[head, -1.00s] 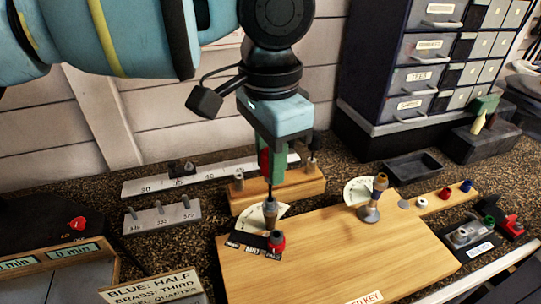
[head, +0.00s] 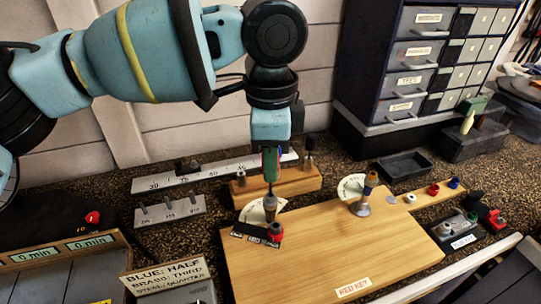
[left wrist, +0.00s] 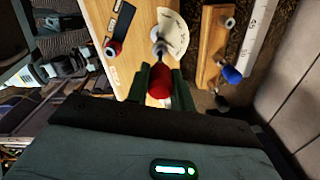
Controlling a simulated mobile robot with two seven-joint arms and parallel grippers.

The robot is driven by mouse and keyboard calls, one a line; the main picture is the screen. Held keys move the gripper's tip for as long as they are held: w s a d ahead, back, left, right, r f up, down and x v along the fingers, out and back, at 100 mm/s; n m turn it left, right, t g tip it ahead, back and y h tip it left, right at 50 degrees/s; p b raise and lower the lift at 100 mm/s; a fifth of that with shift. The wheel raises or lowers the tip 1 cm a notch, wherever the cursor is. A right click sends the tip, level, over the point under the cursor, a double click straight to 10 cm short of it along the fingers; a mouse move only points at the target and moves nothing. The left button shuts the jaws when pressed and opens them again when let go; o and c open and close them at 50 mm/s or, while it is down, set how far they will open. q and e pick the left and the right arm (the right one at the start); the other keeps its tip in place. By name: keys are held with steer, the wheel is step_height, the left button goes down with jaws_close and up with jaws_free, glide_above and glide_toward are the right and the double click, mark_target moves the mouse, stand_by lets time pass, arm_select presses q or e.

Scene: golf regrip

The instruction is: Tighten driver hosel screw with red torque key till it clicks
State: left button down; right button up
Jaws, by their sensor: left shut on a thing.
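My left gripper (head: 271,163) points straight down over the left part of the wooden board. Its green fingers are shut on the red torque key (left wrist: 160,82), whose red handle shows between them in the left wrist view. The key's dark shaft (head: 269,190) reaches down to the upright hosel (head: 270,207), with a white dial (head: 254,213) behind it. The key and hosel look in line; the screw itself is hidden, so I cannot tell how deep the tip sits. My right gripper is not in view.
The wooden board (head: 310,270) carries a second post (head: 364,196) with its own dial to the right. A red-topped piece (head: 276,231) and black labels stand close in front of the hosel. A wooden block (head: 305,184) with pegs is behind.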

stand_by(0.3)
arm_select(q)
steer(key=m, duration=0.3)
steer(key=shift+s+p, duration=0.1)
steer(key=shift+p, duration=0.2)
steer(key=shift+m, duration=1)
steer(key=shift+f+m, duration=0.1)
steer(key=shift+m, duration=0.4)
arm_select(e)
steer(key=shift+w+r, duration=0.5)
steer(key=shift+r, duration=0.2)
arm_select(q)
steer(key=shift+m, duration=1)
steer(key=m, duration=0.3)
steer(key=shift+m, duration=0.3)
